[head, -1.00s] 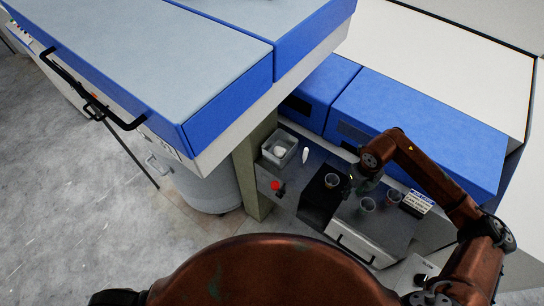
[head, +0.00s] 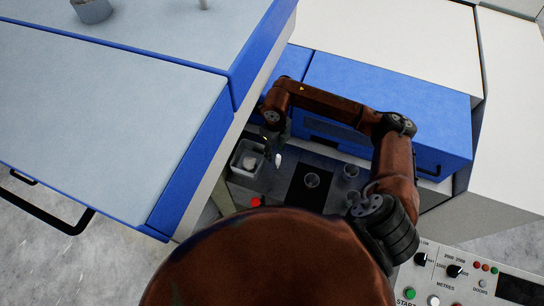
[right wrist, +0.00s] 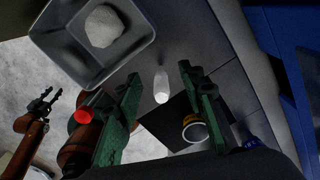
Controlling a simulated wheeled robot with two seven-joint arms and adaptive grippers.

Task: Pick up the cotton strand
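The cotton strand (head: 278,160) is a small, white, elongated piece just right of the grey bin on the dark bench. In the right wrist view the strand (right wrist: 162,86) shows between and beyond the fingertips, with no finger seen touching it. My right gripper (head: 273,138) is over the bench, just above the strand in the head view. Its green fingers are spread wide and empty in the right wrist view (right wrist: 160,82). My left gripper (right wrist: 45,102) shows only at the left of the right wrist view, far from the strand, its dark fingers apart.
The grey bin (right wrist: 142,57) holds a white lump (right wrist: 104,27) close beside the strand. A red button (head: 255,202) is at the bench's front. Cups (head: 312,180) stand to the right. Blue-and-white machine housings (head: 214,150) rise left and behind, leaving a narrow space.

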